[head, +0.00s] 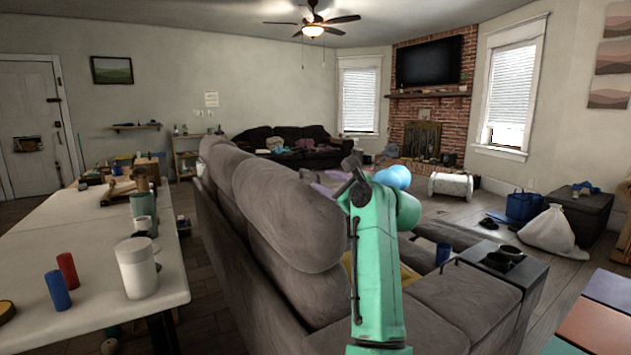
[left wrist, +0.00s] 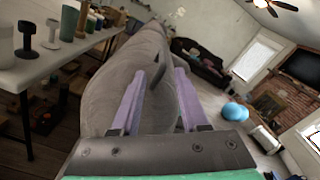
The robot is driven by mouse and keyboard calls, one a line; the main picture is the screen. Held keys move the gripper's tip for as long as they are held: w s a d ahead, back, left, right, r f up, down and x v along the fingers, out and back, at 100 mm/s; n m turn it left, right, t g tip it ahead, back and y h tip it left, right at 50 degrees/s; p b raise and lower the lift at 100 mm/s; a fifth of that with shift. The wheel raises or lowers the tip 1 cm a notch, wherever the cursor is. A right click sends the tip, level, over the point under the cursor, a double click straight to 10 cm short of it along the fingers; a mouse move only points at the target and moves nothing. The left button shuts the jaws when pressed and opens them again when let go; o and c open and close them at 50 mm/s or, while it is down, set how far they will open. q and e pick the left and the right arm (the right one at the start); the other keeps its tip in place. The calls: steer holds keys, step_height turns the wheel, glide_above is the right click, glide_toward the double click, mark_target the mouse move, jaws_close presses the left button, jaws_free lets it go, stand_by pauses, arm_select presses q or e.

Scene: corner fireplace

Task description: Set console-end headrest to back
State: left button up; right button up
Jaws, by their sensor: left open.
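The grey sofa (head: 225,215) runs away from me with a row of padded headrests along its back. The nearest headrest (head: 285,215), towards the console end, stands raised above the backrest. The console (head: 512,272) with dark cup holders is at the sofa's near right. My left gripper (head: 328,184) is at the top right of this headrest, its purple fingers partly hidden by my wrist. In the left wrist view the fingers (left wrist: 163,80) are apart, with grey upholstery (left wrist: 112,88) beside and between them. I cannot tell whether they touch it. My right gripper is not in view.
A white table (head: 90,245) with a white canister (head: 137,268), red and blue cylinders and bottles stands left of the sofa. Blue balls (head: 395,178) show beyond my wrist. A white bag (head: 548,232) lies on the floor at right. A narrow floor gap separates table and sofa.

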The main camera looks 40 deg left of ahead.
arm_select(q)
steer(key=v, duration=0.7)
steer(key=shift+d+b, duration=0.25)
steer(key=shift+b, duration=0.2)
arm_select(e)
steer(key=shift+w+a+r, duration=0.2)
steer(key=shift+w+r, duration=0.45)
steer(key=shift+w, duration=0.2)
arm_select(q)
steer(key=shift+s, duration=0.1)
